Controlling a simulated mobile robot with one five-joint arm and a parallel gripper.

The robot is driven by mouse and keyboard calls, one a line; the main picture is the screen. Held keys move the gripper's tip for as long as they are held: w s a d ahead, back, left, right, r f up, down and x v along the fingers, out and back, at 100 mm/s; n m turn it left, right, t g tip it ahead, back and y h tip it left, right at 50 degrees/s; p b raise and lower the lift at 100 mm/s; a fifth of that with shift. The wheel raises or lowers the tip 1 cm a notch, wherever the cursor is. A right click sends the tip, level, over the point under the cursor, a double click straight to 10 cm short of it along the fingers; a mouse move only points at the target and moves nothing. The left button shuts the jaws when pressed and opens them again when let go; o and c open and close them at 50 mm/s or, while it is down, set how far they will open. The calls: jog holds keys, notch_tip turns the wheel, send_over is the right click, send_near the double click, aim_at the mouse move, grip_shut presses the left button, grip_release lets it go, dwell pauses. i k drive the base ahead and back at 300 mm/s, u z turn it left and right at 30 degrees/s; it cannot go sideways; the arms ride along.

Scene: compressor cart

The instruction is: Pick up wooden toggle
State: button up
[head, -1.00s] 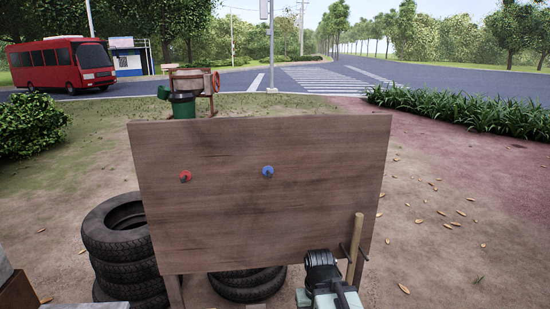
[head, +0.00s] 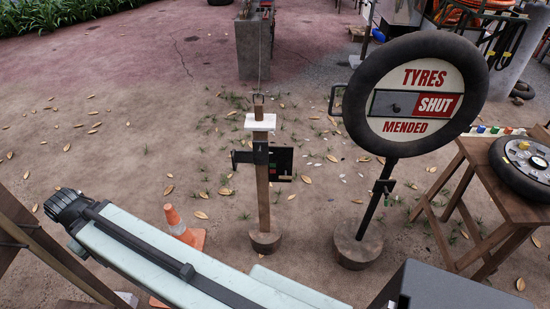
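I cannot pick out the wooden toggle for certain. A small brown piece (head: 258,112) stands above the white cap of a wooden post, under a dark loop; it could be the toggle, but it is too small to tell. The wooden post (head: 263,205) stands upright on a round wooden base and carries a dark bracket and plate. My pale arm link crosses the lower left of the head view and ends in a dark ribbed part. My gripper's fingers do not show.
An orange cone (head: 180,228) stands beside my arm. A round tyre sign (head: 420,78) reading "TYRES SHUT MENDED" stands right of the post. A wooden table (head: 463,155) with a wheel (head: 508,180) on it is at the right. Leaf-strewn ground at the left is open.

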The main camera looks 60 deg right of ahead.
aim_at(259, 105)
jog(key=z, duration=1.45)
jog(key=k, duration=0.7)
jog(key=z, duration=0.35)
jog(key=i, duration=0.45)
jog(key=u, duration=0.9)
jog(key=i, duration=0.95)
jog(key=u, duration=0.05)
